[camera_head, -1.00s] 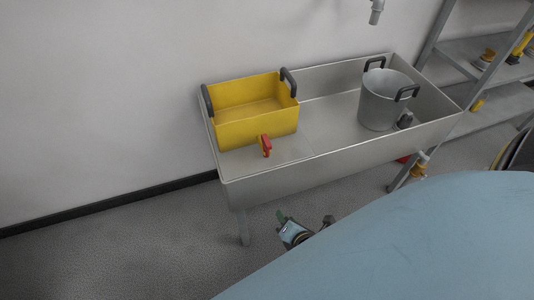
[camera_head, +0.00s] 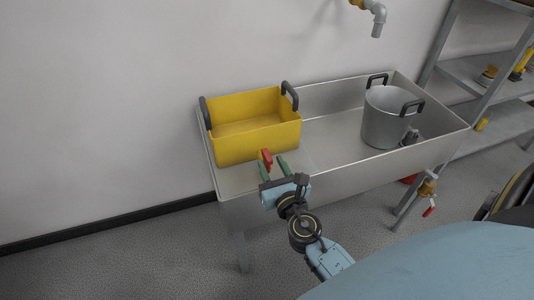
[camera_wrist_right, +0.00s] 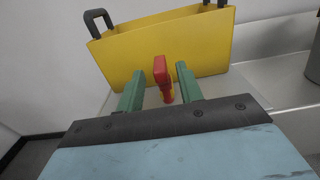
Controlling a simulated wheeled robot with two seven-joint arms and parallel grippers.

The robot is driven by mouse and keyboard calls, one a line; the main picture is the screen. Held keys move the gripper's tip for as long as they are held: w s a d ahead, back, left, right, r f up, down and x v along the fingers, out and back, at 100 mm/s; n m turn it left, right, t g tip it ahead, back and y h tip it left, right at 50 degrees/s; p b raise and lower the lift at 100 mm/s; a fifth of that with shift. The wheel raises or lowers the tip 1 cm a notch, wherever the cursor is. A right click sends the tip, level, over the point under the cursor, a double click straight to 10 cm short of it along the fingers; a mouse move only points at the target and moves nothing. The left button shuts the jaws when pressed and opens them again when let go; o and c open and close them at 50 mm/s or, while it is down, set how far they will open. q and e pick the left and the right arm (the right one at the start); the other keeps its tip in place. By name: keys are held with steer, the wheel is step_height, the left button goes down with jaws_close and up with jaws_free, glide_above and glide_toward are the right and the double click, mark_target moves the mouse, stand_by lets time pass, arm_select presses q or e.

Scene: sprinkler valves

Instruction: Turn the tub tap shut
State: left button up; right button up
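The yellow tub (camera_head: 255,138) with dark handles stands in the left part of the metal sink. Its tap has a red lever handle (camera_head: 266,157) on the tub's front side. In the right wrist view the red handle (camera_wrist_right: 161,72) stands upright between my two green fingers. My right gripper (camera_head: 273,168) is open, with one finger on each side of the handle. I see gaps, so it does not look gripped. The tap body is mostly hidden behind the handle and fingers. My left gripper is not in view.
The metal sink (camera_head: 350,165) has a raised front wall close to my right gripper. A grey bucket (camera_head: 384,118) stands in its right part. A wall spout (camera_head: 377,22) hangs above. Shelves (camera_head: 480,72) stand at the right, and a valve with a red lever (camera_head: 429,208) is below the sink.

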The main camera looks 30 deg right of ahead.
mark_target(270, 163)
steer(key=shift+x, duration=2.15)
steer(key=shift+c, duration=0.2)
jaws_close()
